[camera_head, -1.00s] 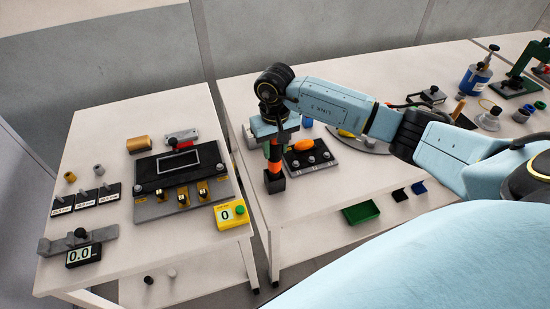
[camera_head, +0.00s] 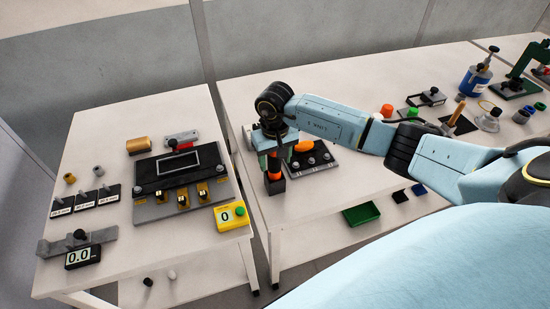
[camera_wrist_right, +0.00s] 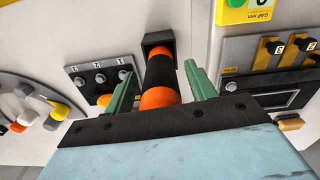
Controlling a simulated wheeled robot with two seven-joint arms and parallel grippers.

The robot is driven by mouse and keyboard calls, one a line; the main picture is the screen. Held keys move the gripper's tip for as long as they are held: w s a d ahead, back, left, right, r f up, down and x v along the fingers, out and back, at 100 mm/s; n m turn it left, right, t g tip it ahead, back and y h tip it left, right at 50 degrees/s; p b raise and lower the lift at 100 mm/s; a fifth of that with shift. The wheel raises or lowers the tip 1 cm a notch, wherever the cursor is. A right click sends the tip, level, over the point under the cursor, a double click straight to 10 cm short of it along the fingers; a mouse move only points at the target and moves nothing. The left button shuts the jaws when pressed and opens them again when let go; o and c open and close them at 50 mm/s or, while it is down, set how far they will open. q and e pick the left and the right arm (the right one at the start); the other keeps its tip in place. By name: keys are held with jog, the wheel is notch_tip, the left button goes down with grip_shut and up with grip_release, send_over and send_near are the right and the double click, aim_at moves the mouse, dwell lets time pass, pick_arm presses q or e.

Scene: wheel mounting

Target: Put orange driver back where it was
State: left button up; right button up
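The orange driver (camera_head: 274,176), banded orange and black, stands upright at the near left edge of the right-hand table. Its lower end sits in a small black square holder (camera_head: 275,187). My right gripper (camera_head: 274,160) points down around the driver's upper part. In the right wrist view the driver (camera_wrist_right: 161,72) lies between the two green fingers (camera_wrist_right: 160,88), with a gap on each side, so the gripper looks open. The holder (camera_wrist_right: 158,42) shows at its far end. The driver's top is hidden by the gripper. My left gripper is not in view.
A black panel with several knobs (camera_head: 318,160) stands close right of the driver. The left-hand table holds a yellow gauge (camera_head: 230,215) and a dark fixture (camera_head: 178,170). Bare table lies in front of the panel.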

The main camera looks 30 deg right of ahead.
notch_tip(320, 180, up, 12)
jog(key=shift+r, duration=0.15)
dwell(0.6)
